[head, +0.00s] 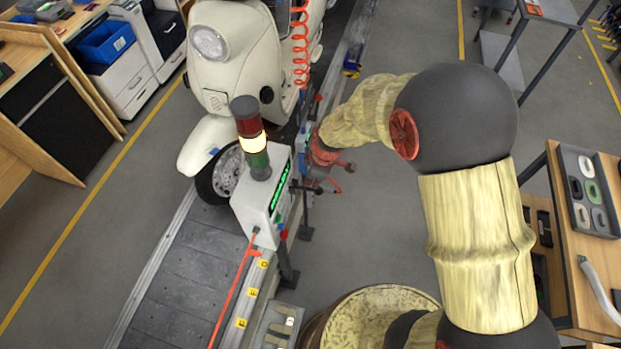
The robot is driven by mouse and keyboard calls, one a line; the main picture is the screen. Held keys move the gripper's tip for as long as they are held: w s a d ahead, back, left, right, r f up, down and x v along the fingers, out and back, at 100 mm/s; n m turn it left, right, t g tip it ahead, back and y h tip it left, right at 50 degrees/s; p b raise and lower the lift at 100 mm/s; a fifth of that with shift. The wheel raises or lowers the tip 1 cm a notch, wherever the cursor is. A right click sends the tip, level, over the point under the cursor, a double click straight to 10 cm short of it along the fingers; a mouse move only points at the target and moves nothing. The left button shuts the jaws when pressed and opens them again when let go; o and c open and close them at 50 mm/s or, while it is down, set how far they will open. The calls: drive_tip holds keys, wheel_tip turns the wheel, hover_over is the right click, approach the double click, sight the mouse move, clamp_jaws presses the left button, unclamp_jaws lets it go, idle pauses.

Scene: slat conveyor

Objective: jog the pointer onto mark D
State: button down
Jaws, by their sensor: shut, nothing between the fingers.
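A white control box (257,205) with a green lit display stands beside the conveyor. Small coloured buttons and a dark handle show at its right side. My gripper (335,180) is shut and empty, just right of the box; its fingertips are small, and I cannot tell whether they touch anything. Yellow letter tags line the rail below the box: an upper tag (264,264), a middle tag (252,292) and a lower tag (241,323). Their letters are too small to read surely. A thin orange-red strip (237,287) runs beside them; a short orange-red piece (253,252), possibly the pointer, sits by the upper tag.
A cream scooter (210,75) stands on the slat conveyor (185,275) behind the box. A red coiled hose (300,45) hangs above. A wooden table (565,230) with a grey tray stands at right.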

sight(319, 189)
drive_tip(key=shift+b, duration=0.3)
